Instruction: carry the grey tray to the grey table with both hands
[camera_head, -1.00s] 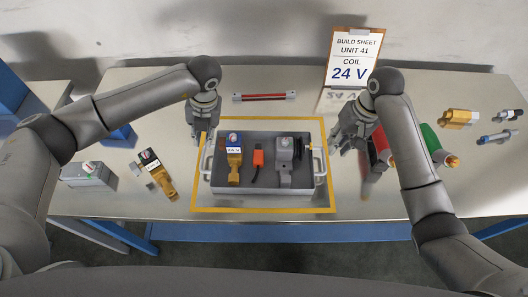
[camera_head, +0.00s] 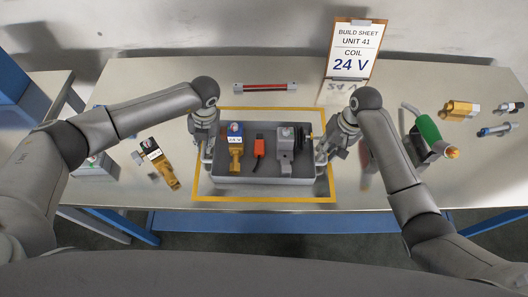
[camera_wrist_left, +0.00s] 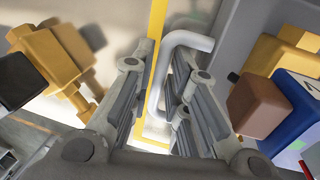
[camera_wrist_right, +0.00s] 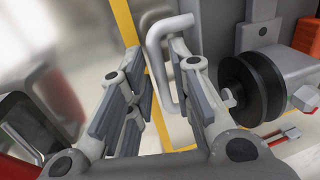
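The grey tray (camera_head: 265,182) sits on the long grey-topped table (camera_head: 150,78), inside a yellow outlined rectangle. It holds a brass valve with a blue 24 V coil (camera_head: 235,148), a small orange-red part (camera_head: 259,147) and a grey part with a black wheel (camera_head: 286,148). My left gripper (camera_head: 207,158) is open at the tray's left end, with the left handle (camera_wrist_left: 188,38) between its fingers. My right gripper (camera_head: 322,156) is open at the right end. The right handle (camera_wrist_right: 156,60) lies between its fingers, nearer the right one.
A second grey-topped surface (camera_head: 62,84) with a blue box stands at the left. A brass valve (camera_head: 160,165) lies left of the tray. A clipboard sheet (camera_head: 354,52) stands behind.

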